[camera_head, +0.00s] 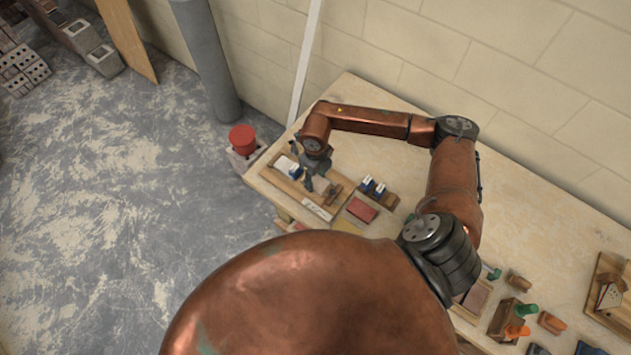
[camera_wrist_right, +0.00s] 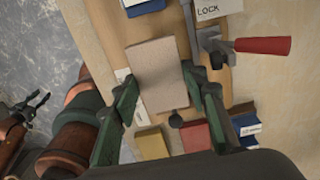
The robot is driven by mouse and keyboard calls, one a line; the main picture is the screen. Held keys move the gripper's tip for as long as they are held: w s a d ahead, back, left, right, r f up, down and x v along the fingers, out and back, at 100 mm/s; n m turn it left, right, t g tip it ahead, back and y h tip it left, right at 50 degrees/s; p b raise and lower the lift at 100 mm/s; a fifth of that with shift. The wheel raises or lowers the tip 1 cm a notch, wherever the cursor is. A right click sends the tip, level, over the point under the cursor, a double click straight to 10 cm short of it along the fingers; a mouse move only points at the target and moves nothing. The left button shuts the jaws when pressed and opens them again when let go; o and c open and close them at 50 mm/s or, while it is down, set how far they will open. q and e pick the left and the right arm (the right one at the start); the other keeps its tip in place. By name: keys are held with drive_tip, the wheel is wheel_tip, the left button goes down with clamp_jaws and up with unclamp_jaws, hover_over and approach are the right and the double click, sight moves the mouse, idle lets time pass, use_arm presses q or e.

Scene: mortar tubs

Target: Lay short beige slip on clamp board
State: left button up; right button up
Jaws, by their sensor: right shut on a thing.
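The short beige slip (camera_wrist_right: 158,72) is a flat, pale rectangular piece in the right wrist view. My right gripper (camera_wrist_right: 160,88) is shut on it, with a green finger at each long side. The wooden clamp board (camera_wrist_right: 98,22) lies beneath the slip. At its right is a metal clamp with a red handle (camera_wrist_right: 262,46) and a "LOCK" label (camera_wrist_right: 217,8). Whether the slip touches the board cannot be told. In the head view my right gripper (camera_head: 308,178) is over the board, and the slip is hard to make out. My left gripper (camera_wrist_right: 30,107) shows open and empty at the left of the wrist view.
A blue and white block (camera_wrist_right: 142,7) is on the board beyond the slip. A red block (camera_wrist_right: 195,136), a yellow block (camera_wrist_right: 152,143) and a dark blue block (camera_wrist_right: 245,125) are near the gripper. Several small tools and a wooden stand (camera_head: 607,290) occupy the table's right part.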

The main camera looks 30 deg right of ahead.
sight(315, 180)
drive_tip(key=shift+w+d+f, duration=0.1)
drive_tip(key=shift+w+f, duration=0.1)
drive_tip(key=shift+f, duration=0.4)
wheel_tip(315, 180, down, 2)
drive_tip(key=shift+f+p, duration=0.1)
drive_tip(key=shift+p, duration=0.45)
drive_tip(key=shift+f, duration=0.2)
drive_tip(key=shift+f, duration=0.1)
drive_tip(key=o, duration=1.1)
wheel_tip(315, 180, up, 12)
drive_tip(key=p, duration=0.6)
drive_tip(key=shift+r, duration=0.2)
